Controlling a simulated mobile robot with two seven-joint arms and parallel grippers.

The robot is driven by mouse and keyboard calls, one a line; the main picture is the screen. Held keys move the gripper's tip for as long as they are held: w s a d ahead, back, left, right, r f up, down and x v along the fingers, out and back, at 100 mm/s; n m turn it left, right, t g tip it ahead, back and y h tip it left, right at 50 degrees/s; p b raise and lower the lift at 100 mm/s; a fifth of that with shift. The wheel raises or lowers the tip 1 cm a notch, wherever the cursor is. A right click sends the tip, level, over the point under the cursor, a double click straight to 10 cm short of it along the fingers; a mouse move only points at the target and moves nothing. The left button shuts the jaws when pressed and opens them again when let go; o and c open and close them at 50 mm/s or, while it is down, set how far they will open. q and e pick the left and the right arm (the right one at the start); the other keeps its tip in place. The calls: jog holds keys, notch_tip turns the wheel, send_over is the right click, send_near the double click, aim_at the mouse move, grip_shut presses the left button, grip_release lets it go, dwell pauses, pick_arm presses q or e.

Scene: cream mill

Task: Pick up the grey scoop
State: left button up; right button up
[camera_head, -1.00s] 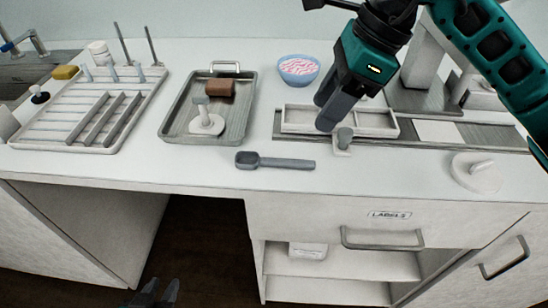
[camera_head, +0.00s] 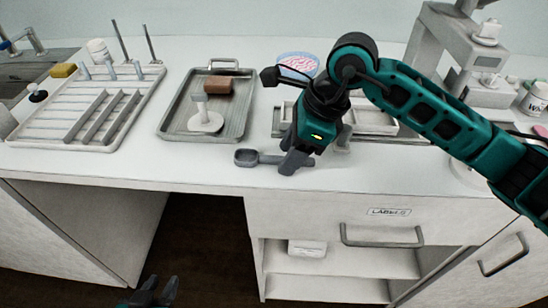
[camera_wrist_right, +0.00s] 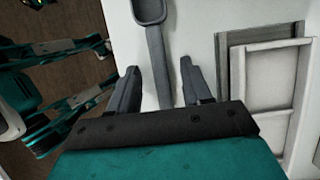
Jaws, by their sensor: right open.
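The grey scoop (camera_head: 247,157) lies on the white counter near its front edge, bowl to the left in the head view. My right gripper (camera_head: 293,166) is over the handle, pointing down, and hides part of it. In the right wrist view the scoop (camera_wrist_right: 156,40) runs down between the two spread fingers of my right gripper (camera_wrist_right: 160,70). The jaws are open, with a gap showing on each side of the handle. I cannot tell the exact height of the fingertips. My left gripper (camera_head: 158,289) is low at the bottom edge, fingers apart and empty.
Left of the scoop is a metal tray (camera_head: 173,120) with a brown block (camera_head: 217,85) and a white-based tool (camera_head: 205,120). A drying rack (camera_head: 30,135) stands further left. A pale shallow tray (camera_head: 372,122) and pink-filled bowl (camera_head: 297,64) are behind my right arm.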

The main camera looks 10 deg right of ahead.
grip_shut()
dwell(0.4)
